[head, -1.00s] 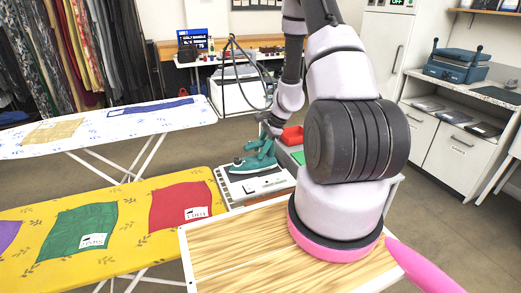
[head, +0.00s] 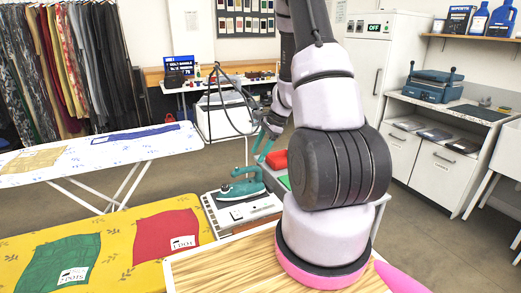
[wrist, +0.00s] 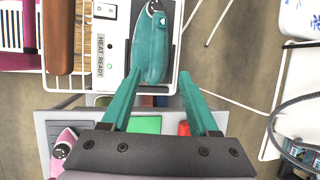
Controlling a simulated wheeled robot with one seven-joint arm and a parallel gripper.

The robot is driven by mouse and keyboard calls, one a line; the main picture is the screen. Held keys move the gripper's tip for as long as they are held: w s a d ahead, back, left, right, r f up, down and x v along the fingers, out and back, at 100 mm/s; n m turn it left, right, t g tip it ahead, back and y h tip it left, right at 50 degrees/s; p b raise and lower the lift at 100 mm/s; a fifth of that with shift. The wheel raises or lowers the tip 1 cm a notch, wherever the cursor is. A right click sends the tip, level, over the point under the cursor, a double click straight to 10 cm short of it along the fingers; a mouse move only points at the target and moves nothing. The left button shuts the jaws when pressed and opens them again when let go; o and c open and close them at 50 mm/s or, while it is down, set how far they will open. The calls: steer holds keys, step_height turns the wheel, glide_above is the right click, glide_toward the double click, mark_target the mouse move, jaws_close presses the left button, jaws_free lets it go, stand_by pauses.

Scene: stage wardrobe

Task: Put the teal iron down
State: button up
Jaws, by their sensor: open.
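The teal iron (head: 240,188) sits on a pale ironing station (head: 212,212) beside the yellow board. In the wrist view the iron (wrist: 151,45) lies on the station's white top (wrist: 113,60), beside a switch panel reading "HEAT READY". My gripper (head: 266,150) is raised behind and to the right of the iron in the head view. In the wrist view my gripper (wrist: 159,74) has its two teal fingers spread apart with nothing held between them. The iron's near end shows just beyond and between the fingertips; they look apart from it.
A grey tray (wrist: 45,125) holds a green pad (wrist: 144,124), a red item (wrist: 184,128) and a pink-and-white item (wrist: 64,142). The yellow ironing board (head: 115,240) and white board (head: 130,146) stand to the left. A cable (head: 222,90) hangs near my arm.

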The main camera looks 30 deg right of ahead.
steer(key=shift+s+d+r, duration=0.15)
steer(key=shift+d+r, duration=0.05)
steer(key=shift+r, duration=0.55)
steer(key=s+a+r+n+t, duration=0.1)
steer(key=s+a+r+n, duration=0.25)
steer(key=r, duration=0.65)
steer(key=s+a+r+n+t, duration=0.1)
steer(key=s+a+r+n, duration=0.3)
steer(key=r, duration=0.6)
steer(key=s+a+r+n+t+h, duration=0.1)
steer(key=s+a+r+n, duration=0.1)
steer(key=s+r, duration=0.4)
steer(key=s+a+r+n+t+h, duration=0.1)
steer(key=s+a+r+n+t, duration=0.1)
steer(key=s+r, duration=0.4)
steer(key=shift+s+a+r+n+h, duration=0.3)
steer(key=shift+s+a+n, duration=0.35)
steer(key=shift+n, duration=0.4)
steer(key=shift+o, duration=0.4)
steer(key=shift+w, duration=0.15)
